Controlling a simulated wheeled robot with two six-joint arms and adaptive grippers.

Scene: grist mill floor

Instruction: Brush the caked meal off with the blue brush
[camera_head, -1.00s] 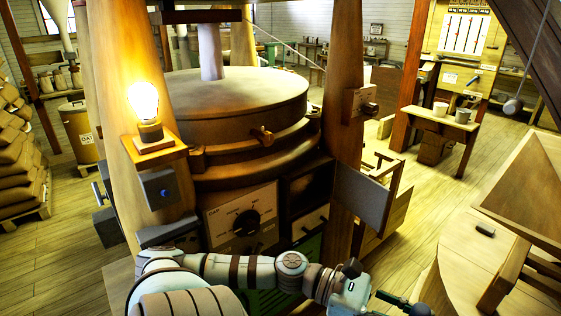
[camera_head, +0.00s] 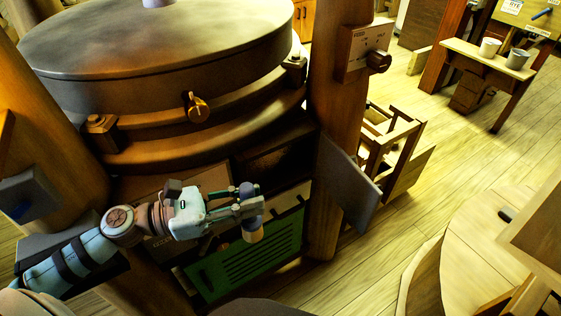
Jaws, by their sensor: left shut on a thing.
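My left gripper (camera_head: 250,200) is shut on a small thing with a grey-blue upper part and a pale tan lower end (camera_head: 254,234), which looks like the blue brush. It holds this upright in front of the mill housing, near the green louvred panel (camera_head: 245,260). Above and behind the gripper is a dark, open compartment (camera_head: 280,155) in the housing. Its grey door (camera_head: 347,183) stands swung open to the right. Brownish surfaces show inside, but I cannot make out the caked meal clearly. My right gripper is not in view.
The round millstone casing (camera_head: 160,50) is above the compartment. A wooden post (camera_head: 335,110) with a switch box (camera_head: 362,50) stands right of the opening. A round wooden piece (camera_head: 455,255) is at lower right. Open plank floor (camera_head: 450,150) lies between.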

